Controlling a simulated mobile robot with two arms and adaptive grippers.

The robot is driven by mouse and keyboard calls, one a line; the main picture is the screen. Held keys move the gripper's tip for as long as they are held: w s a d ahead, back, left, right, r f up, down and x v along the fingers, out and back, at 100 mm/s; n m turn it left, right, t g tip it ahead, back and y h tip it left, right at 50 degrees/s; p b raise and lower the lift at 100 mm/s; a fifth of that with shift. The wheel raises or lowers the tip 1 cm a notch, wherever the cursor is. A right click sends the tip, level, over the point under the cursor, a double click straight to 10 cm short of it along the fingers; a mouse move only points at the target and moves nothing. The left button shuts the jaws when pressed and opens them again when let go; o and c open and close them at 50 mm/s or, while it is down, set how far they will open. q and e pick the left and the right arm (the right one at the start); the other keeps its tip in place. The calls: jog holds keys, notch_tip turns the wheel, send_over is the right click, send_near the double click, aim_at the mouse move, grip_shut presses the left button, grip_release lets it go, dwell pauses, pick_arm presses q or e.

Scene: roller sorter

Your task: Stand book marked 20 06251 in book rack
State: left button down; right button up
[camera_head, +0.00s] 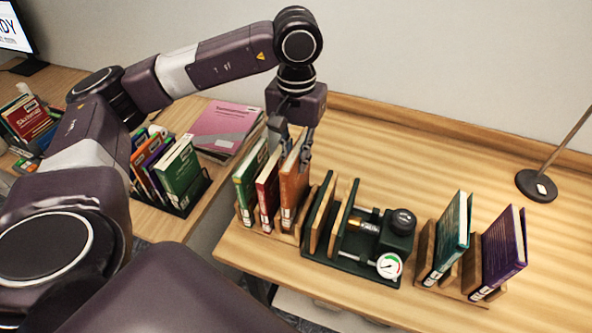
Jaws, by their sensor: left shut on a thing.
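My left gripper (289,147) points down with its fingers shut on the top of an orange-brown book (292,187). This book stands upright at the right end of a row, beside a red book (267,190) and a green book (248,182). They stand in a low wooden rack (307,206), its base mostly hidden. A second wooden rack (459,282) at the right holds a teal book (450,238) and a purple book (503,250), with a gap between them. The spine labels are too small to read. My right gripper is not in view.
A dark green press (348,268) with wooden boards, a knob and a gauge (389,265) stands between the racks. A lamp base (536,186) is at the back right. A dark book holder (200,191) and pink magazines (222,130) are at the left. The table behind the press is clear.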

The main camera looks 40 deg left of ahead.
aim_at(297, 176)
pick_arm(q)
jog(key=shift+f, duration=0.65)
notch_tip(297, 176, down, 4)
jog(key=shift+r+p, duration=0.15)
jog(key=shift+p, duration=0.45)
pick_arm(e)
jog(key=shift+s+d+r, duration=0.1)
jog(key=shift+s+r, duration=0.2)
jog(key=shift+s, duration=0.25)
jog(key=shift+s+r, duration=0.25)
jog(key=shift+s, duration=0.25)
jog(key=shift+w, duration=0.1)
pick_arm(q)
jog(key=shift+f+b, duration=0.2)
jog(key=shift+b, duration=0.1)
jog(key=c, duration=1.9)
grip_release()
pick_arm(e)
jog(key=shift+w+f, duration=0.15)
pick_arm(q)
jog(key=shift+r, duration=0.1)
